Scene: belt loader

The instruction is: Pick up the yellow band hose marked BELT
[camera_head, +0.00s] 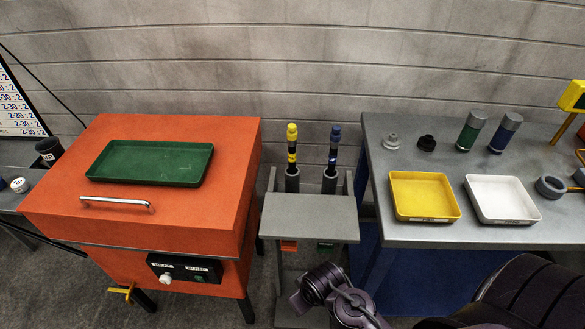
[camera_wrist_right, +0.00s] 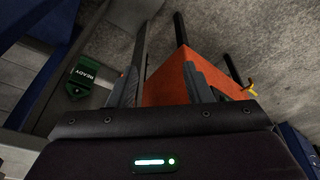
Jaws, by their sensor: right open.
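A black hose with yellow bands (camera_head: 292,144) stands upright in a grey cup holder at the back of a small grey stand (camera_head: 308,218). A similar hose with a blue top (camera_head: 335,150) stands in the holder to its right. No BELT marking is readable on either hose. My right gripper (camera_wrist_right: 163,80) is open and empty in the right wrist view, with the orange cabinet (camera_wrist_right: 172,90) beyond its fingers. My right arm shows at the bottom of the head view, in front of the stand and away from the hoses. My left gripper is not in view.
The orange cabinet with a green tray (camera_head: 150,181) stands left of the stand. A grey table right of it bears a yellow tray (camera_head: 424,216), a white tray (camera_head: 503,220) and two capped cylinders. A green READY sign (camera_wrist_right: 82,82) shows low on the stand.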

